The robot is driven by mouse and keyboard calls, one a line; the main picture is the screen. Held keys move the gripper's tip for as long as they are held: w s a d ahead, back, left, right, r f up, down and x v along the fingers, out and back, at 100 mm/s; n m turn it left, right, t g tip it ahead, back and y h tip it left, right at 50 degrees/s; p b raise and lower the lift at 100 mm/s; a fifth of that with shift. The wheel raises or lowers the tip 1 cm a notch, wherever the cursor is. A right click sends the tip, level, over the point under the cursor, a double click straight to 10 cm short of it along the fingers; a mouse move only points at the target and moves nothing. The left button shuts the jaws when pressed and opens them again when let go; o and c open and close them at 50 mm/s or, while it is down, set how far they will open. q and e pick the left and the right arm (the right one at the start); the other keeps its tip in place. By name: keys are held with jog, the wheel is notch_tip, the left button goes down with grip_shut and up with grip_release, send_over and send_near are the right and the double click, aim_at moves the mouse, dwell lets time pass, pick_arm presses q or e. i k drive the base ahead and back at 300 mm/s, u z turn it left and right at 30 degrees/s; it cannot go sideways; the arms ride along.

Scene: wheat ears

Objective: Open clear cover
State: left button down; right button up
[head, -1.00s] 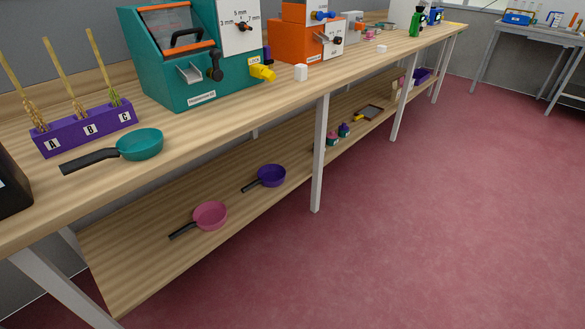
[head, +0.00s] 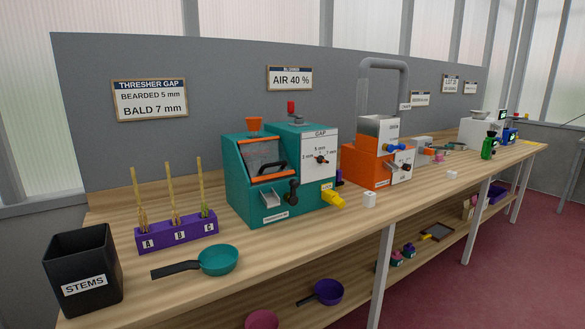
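The clear cover (head: 263,157) is a see-through sloped panel with orange edges and a black handle, on the front of the teal thresher machine (head: 300,150). It looks closed. A yellow latch (head: 333,199) marked with a label sticks out at the machine's lower right. Neither of my grippers is in the head view.
A purple rack (head: 177,234) with wheat ears, a teal pan (head: 218,260) and a black STEMS bin (head: 83,270) stand left on the bench. An orange machine (head: 368,165) and a white cube (head: 369,200) are to the right. The bench front strip is mostly clear.

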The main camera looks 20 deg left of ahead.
aim_at(283, 163)
jog(key=k, duration=0.5)
jog(key=z, duration=0.8)
jog(key=i, duration=0.75)
jog(key=u, duration=0.55)
